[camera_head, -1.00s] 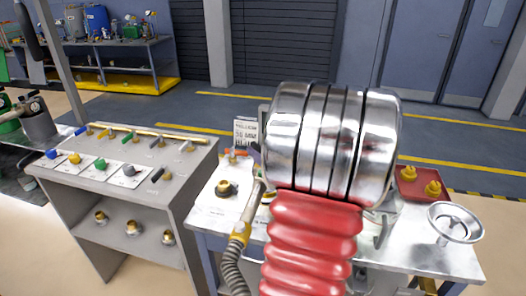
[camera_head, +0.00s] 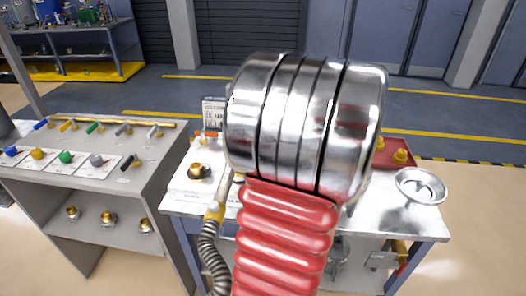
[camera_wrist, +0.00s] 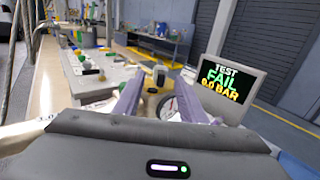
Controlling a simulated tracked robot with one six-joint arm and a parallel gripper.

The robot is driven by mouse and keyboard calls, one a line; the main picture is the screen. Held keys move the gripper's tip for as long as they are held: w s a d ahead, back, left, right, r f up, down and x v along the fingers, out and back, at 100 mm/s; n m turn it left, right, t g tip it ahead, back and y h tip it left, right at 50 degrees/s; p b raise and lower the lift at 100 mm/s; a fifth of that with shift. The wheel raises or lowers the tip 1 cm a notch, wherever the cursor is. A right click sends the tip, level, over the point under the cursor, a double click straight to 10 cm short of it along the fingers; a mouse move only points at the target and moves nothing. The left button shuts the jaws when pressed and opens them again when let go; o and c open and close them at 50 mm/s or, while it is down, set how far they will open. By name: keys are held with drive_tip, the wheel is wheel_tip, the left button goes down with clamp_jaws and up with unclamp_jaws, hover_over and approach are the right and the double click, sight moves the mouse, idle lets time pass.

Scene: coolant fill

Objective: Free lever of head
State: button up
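The filling head is mostly hidden behind my large chrome-and-red arm in the head view. A ribbed hose (camera_head: 209,258) with a yellow collar (camera_head: 214,213) and a pale tube (camera_head: 224,187) runs up behind the arm. I cannot make out the head's lever for certain. In the wrist view my gripper (camera_wrist: 160,95) has its two purple-grey fingers apart. A small dark-and-pale upright piece (camera_wrist: 160,76) shows between them; I cannot tell whether it is the lever. Neither finger visibly touches it. A round gauge-like part (camera_wrist: 170,106) shows lower between the fingers.
A screen (camera_wrist: 225,85) reads "TEST FAIL 0.0 BAR" close at right. A grey valve cabinet (camera_head: 150,195) stands left of the metal table (camera_head: 400,222). On the table are a brass fitting (camera_head: 200,171), a metal bowl (camera_head: 421,186) and a red tray (camera_head: 405,164). Floor is clear at right.

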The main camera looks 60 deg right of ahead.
drive_tip(key=v, duration=0.6)
idle(0.3)
